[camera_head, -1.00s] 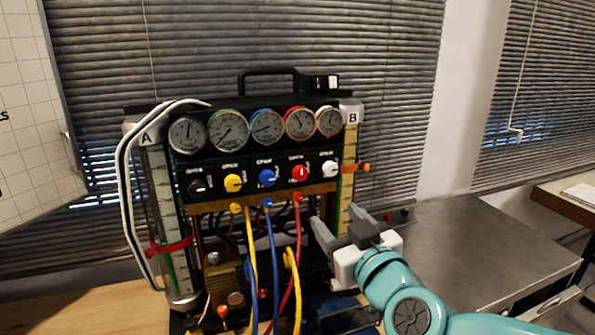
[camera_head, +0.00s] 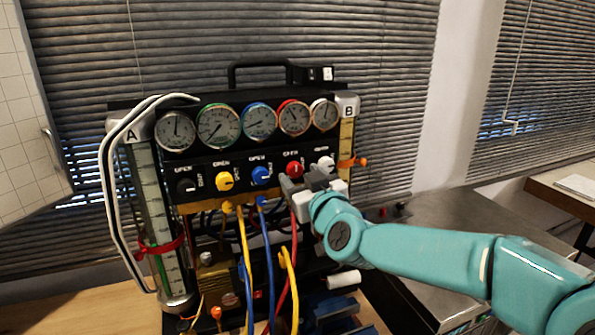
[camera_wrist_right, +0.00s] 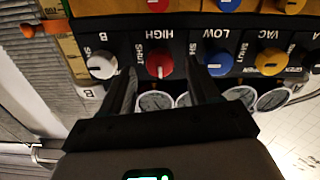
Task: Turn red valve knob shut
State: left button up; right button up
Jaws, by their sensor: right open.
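The red valve knob (camera_head: 294,169) is on the black panel of the gauge rig, between the blue knob (camera_head: 261,175) and the white knob (camera_head: 326,163). In the wrist view the red knob (camera_wrist_right: 159,64) has a white pointer line and lies between and ahead of my two fingers. SHUT and HIGH are printed beside it. My right gripper (camera_head: 296,184) is open just below and in front of the red knob; the wrist view shows its fingers (camera_wrist_right: 164,85) apart and nothing between them. I cannot tell whether a finger touches the knob. My left gripper is not in view.
The yellow knob (camera_head: 224,181) and black knob (camera_head: 186,186) are further left. A row of gauges (camera_head: 257,121) sits above the knobs. Yellow, blue and red hoses (camera_head: 268,262) hang below the panel. A metal table (camera_head: 440,235) stands at right.

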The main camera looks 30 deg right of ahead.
aim_at(296, 173)
jog(key=x, duration=0.3)
jog(key=shift+f, duration=0.25)
jog(key=shift+r, duration=0.1)
jog(key=shift+s+r, duration=0.15)
jog(key=shift+s, duration=0.1)
jog(key=shift+w, duration=0.1)
jog(key=shift+w+f, duration=0.2)
jog(key=c, duration=1)
